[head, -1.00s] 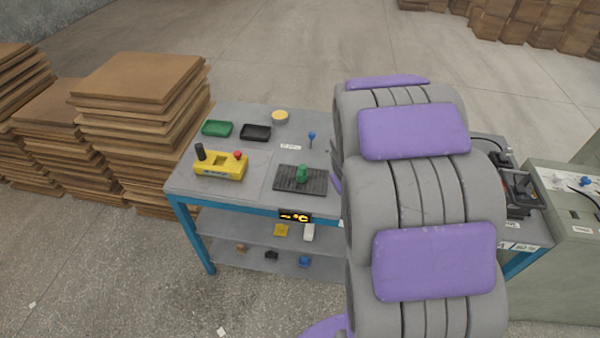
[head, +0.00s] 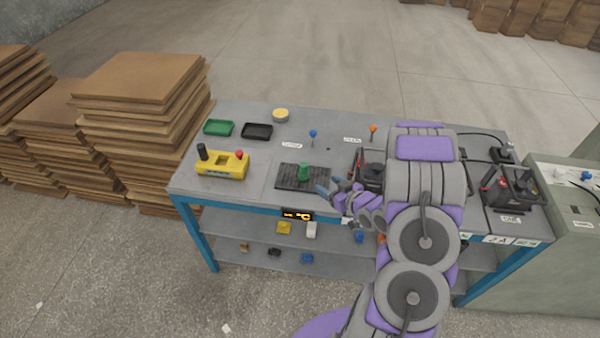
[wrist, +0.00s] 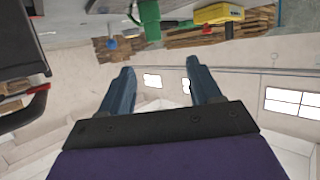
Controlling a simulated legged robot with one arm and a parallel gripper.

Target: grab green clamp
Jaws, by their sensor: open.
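The green clamp (head: 304,171) stands on a black ribbed mat (head: 288,184) near the front middle of the workbench. In the wrist view the green clamp (wrist: 149,18) shows at the top, beyond the fingertips and upside down. My gripper (head: 330,186) is open and empty, just right of the clamp and apart from it. Its two blue-grey fingers (wrist: 154,82) are spread wide in the wrist view.
A yellow control box (head: 222,164) with a red button sits left of the mat. Green (head: 218,128) and black (head: 257,131) trays lie behind. A black battery-like unit (head: 372,174) stands close right of my gripper. Stacked boards (head: 140,120) stand left of the bench (head: 250,112).

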